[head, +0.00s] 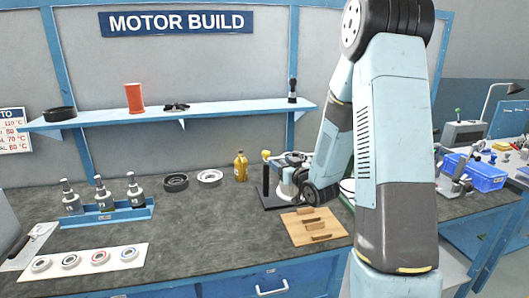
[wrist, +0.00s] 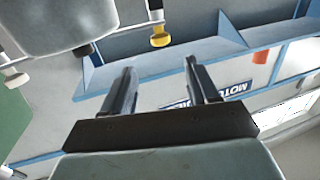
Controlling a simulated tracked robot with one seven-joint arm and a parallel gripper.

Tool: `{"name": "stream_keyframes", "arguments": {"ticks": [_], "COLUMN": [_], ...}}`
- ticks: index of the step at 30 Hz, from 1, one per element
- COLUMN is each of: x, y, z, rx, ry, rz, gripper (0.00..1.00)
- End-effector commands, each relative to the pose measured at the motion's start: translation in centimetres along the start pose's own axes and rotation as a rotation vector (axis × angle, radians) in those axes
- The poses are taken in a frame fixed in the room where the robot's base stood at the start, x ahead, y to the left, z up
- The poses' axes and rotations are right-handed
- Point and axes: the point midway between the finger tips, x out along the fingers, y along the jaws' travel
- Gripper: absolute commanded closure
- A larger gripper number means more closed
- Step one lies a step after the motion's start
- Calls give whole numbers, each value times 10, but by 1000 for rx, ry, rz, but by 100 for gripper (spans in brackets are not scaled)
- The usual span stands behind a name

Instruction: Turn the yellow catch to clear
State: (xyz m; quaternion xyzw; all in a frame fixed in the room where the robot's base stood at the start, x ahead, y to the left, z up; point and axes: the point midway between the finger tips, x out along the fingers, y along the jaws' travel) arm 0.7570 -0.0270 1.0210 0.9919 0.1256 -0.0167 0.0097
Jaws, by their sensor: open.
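The yellow catch (head: 266,154) shows in the head view as a small yellow knob at the top of a black upright post (head: 266,180), on the bench behind the wooden block. In the wrist view the yellow catch (wrist: 160,40) is at the end of a thin metal rod at the top, beside a large grey body (wrist: 70,25). My gripper (wrist: 160,66) is open and empty, its two fingers apart and pointing toward the catch without touching it. In the head view my arm hides the gripper's fingertips and part of the fixture. I cannot tell the catch's exact turn.
A slotted wooden block (head: 313,226) lies in front of the fixture. A yellow bottle (head: 241,166), a white ring (head: 210,177) and a black ring (head: 176,182) stand to the left. A blue rack (head: 108,215) holds grey tools. A blue shelf (head: 215,112) runs above. The bench's middle front is clear.

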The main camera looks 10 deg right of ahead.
Motion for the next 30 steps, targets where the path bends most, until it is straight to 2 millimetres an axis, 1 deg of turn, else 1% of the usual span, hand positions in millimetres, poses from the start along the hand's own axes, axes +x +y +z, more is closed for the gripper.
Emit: {"name": "stream_keyframes", "arguments": {"ticks": [1,5,10,24,30], "x": [0,2,17,98,125], "y": [0,0,0,0,0], "z": [3,5,4,2,0], "rx": [7,15,15,15,15], "ry": [12,33,38,36,36], "rz": [-4,-11,-14,-12,-11], "gripper": [41,41,41,41,41]}}
